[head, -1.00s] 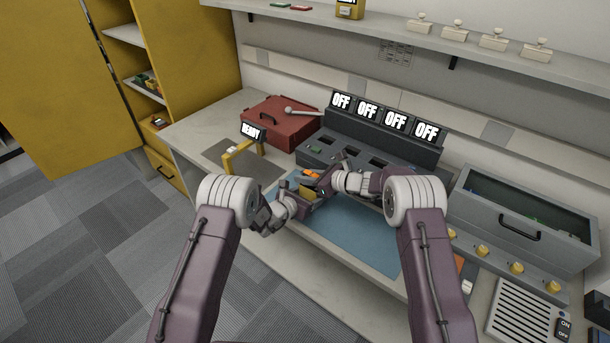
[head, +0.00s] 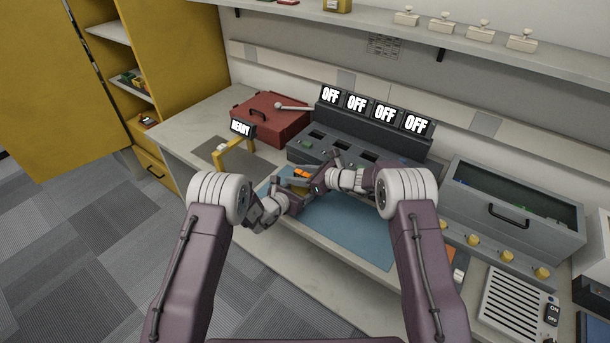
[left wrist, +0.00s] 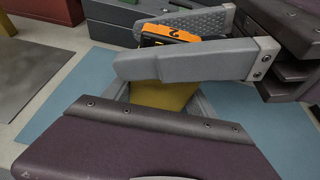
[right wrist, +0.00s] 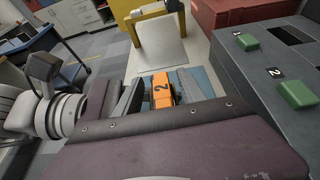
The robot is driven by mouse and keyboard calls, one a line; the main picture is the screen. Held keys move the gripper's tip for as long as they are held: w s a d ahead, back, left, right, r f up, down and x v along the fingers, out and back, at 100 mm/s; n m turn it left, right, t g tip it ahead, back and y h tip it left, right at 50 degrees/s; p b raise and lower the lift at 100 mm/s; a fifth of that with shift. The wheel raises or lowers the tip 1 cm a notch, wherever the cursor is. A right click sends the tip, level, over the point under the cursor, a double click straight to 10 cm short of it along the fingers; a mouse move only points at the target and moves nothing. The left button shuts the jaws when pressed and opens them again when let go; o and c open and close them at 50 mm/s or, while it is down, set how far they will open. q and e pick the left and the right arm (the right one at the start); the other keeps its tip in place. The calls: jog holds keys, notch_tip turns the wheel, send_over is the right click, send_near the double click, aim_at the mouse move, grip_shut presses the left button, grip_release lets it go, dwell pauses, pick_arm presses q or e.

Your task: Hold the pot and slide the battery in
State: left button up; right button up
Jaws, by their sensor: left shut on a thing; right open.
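An orange-and-black block marked 2, seemingly the battery (left wrist: 172,36), shows in the left wrist view above a yellow piece (left wrist: 163,96). The orange face of the battery also shows in the right wrist view (right wrist: 162,92) and the head view (head: 301,172). My left gripper (head: 287,197) is shut on the yellow piece, which may be the pot. My right gripper (right wrist: 161,88) is open, its two fingers on either side of the battery. A right finger hides where the battery and yellow piece meet, so I cannot tell how deep it sits.
The blue mat (head: 350,232) lies under my grippers. A charger (head: 385,150) with OFF displays stands behind, with green blocks (right wrist: 298,92). A yellow stand (head: 234,157) with a READY sign and a red toolbox (head: 265,118) are at left. A grey bin (head: 515,205) stands at right.

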jog(key=v, duration=1.1)
jog(key=shift+d, duration=0.1)
dwell(0.4)
pick_arm(q)
jog(key=o, duration=1.4)
jog(key=v, duration=1.2)
